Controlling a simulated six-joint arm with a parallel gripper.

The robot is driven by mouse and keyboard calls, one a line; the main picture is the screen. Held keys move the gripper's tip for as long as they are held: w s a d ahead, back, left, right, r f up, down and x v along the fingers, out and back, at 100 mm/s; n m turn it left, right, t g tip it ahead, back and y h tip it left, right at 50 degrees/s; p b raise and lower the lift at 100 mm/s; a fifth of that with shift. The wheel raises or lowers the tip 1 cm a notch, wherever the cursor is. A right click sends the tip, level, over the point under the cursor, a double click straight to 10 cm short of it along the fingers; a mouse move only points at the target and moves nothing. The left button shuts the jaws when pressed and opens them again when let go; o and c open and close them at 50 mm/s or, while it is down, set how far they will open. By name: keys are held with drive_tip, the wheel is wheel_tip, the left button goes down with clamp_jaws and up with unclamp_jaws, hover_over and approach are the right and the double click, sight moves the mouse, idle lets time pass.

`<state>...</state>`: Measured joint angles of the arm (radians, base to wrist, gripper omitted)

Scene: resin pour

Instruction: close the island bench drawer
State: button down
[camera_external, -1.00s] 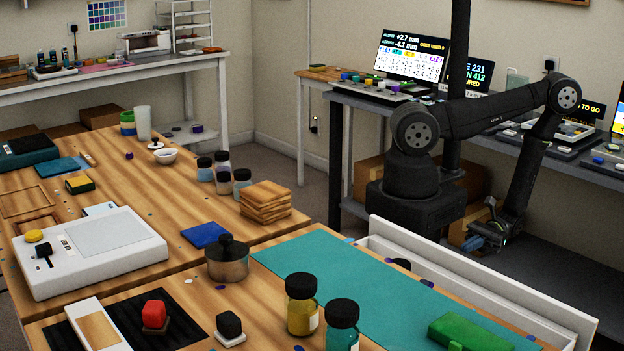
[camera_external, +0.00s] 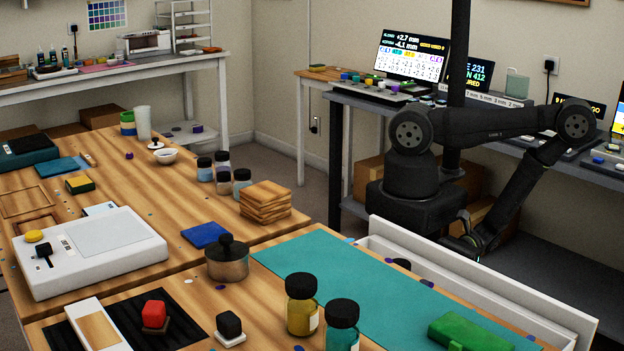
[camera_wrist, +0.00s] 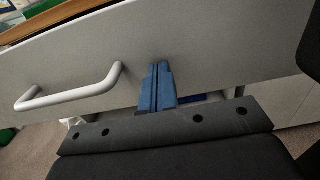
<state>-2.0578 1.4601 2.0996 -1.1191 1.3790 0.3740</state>
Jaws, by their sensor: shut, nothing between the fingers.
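The island bench drawer (camera_external: 480,278) stands open along the right side of the bench, its white front panel apart from the bench edge. In the wrist view the pale drawer front (camera_wrist: 225,45) fills much of the picture, with its bar handle (camera_wrist: 75,97) at left. My gripper (camera_external: 466,244) is just outside the drawer front, toward its far end, with its lower part partly hidden behind the panel. In the wrist view the blue fingers of my gripper (camera_wrist: 158,68) are together and empty, pointing at the panel to the right of the handle. I cannot tell whether they touch it.
A teal mat (camera_external: 350,285) lies on the bench beside the drawer. A green case (camera_external: 472,331) and two capped bottles, one yellow (camera_external: 302,312) and one teal (camera_external: 342,335), stand near it. A dark object (camera_external: 401,264) shows inside the drawer. A grey side bench (camera_external: 350,97) is behind my arm.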

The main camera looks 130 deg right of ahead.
sight(429, 268)
drive_tip(key=shift+w, duration=0.3)
drive_tip(key=shift+w, duration=0.15)
drive_tip(key=w, duration=1.7)
drive_tip(key=shift+w, duration=0.35)
drive_tip(key=shift+w+a+r, duration=0.1)
drive_tip(key=shift+r, duration=0.05)
drive_tip(key=s, duration=0.5)
drive_tip(key=shift+s, duration=4.75)
